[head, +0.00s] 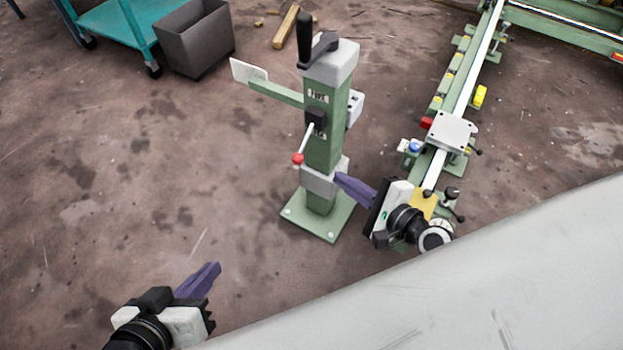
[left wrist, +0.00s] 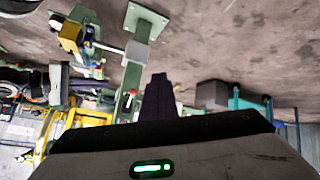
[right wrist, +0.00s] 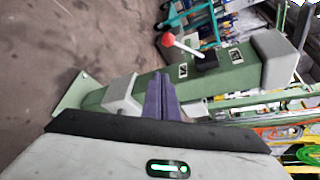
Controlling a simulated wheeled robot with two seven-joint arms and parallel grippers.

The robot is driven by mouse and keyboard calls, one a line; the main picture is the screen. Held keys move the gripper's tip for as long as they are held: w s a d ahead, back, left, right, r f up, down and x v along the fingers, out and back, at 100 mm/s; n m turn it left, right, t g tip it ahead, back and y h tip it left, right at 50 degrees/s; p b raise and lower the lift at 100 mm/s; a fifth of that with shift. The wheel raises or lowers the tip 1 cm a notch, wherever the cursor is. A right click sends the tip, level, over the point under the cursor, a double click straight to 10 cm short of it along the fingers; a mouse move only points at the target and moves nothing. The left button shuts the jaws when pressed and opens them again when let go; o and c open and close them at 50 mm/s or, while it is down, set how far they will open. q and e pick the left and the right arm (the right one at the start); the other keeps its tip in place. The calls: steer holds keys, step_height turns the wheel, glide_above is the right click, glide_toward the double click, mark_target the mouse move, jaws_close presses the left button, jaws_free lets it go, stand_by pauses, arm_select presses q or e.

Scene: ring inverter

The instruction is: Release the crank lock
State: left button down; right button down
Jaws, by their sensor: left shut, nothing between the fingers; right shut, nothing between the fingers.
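A green post (head: 322,150) stands upright on a square base plate (head: 318,216). A black crank handle (head: 306,28) sits on its grey top. A lever with a red knob (head: 297,158) slants down to the left from a black block (head: 316,118) on the post's front. The red knob also shows in the right wrist view (right wrist: 168,40). My right gripper (head: 340,178) is shut and empty, its purple fingers close to the grey collar low on the post; I cannot tell whether they touch. My left gripper (head: 214,268) is shut and empty, at the lower left, well away from the post.
A green rail with a grey carriage (head: 452,130) runs along the right. A grey bin (head: 196,40) and a teal cart (head: 110,30) stand at the upper left. A wooden block (head: 286,27) lies behind the post. The floor left of the post is clear. A pale surface fills the lower right.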

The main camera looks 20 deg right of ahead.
mark_target(304, 143)
arm_select(q)
steer(key=shift+d+f, duration=0.1)
steer(key=shift+d, duration=0.05)
arm_select(e)
steer(key=shift+w+d+f+m, duration=0.2)
steer(key=shift+w+d+m, duration=0.15)
steer(key=shift+m, duration=0.25)
arm_select(q)
steer(key=shift+s+a+f+p, duration=0.15)
steer(key=shift+a+f+p, duration=0.1)
steer(key=shift+f+p, duration=0.1)
arm_select(e)
steer(key=w+a, duration=0.5)
steer(key=w, duration=0.2)
steer(key=shift+w+a+f, duration=0.2)
steer(key=shift+w+a, duration=0.05)
arm_select(q)
steer(key=shift+r, duration=0.2)
arm_select(e)
steer(key=shift+r, duration=0.15)
